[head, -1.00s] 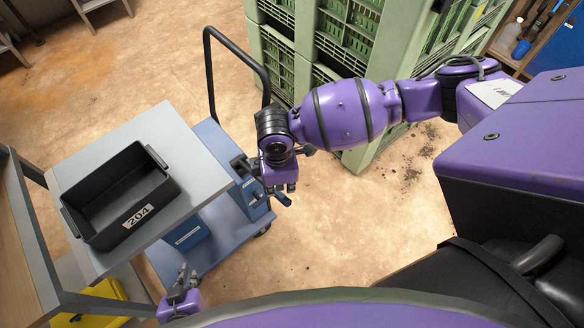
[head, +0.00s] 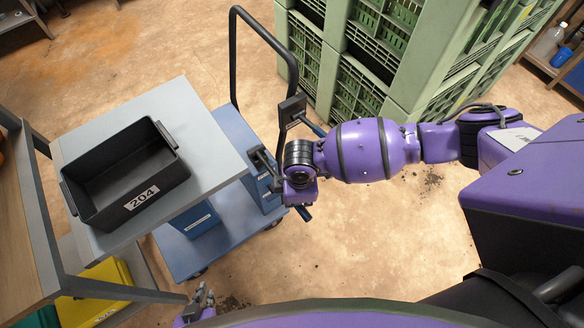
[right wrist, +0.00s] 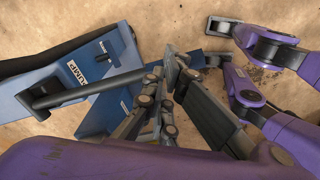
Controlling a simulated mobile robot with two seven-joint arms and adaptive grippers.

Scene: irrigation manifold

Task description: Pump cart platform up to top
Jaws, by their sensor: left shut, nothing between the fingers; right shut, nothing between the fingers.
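The cart has a blue base (head: 222,235) and a grey platform (head: 215,150), raised well above it. A black bin (head: 125,178) marked 204 sits on the platform. In the right wrist view, a blue housing (right wrist: 82,75) marked PUMP has a dark lever bar (right wrist: 85,90) running out toward my right gripper (right wrist: 172,68). That gripper is shut and empty, beside the bar's end; contact cannot be told. In the head view, my right gripper (head: 290,203) is at the cart's right side, largely hidden by its wrist. My left gripper (head: 203,292) is shut and empty at the bottom edge.
The cart's black push handle (head: 265,40) rises behind the platform. Green slatted crates (head: 400,50) stand behind my right arm. A workbench (head: 25,200) stands close on the left, with a yellow bin (head: 95,290) below. The floor (head: 370,245) at centre right is clear.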

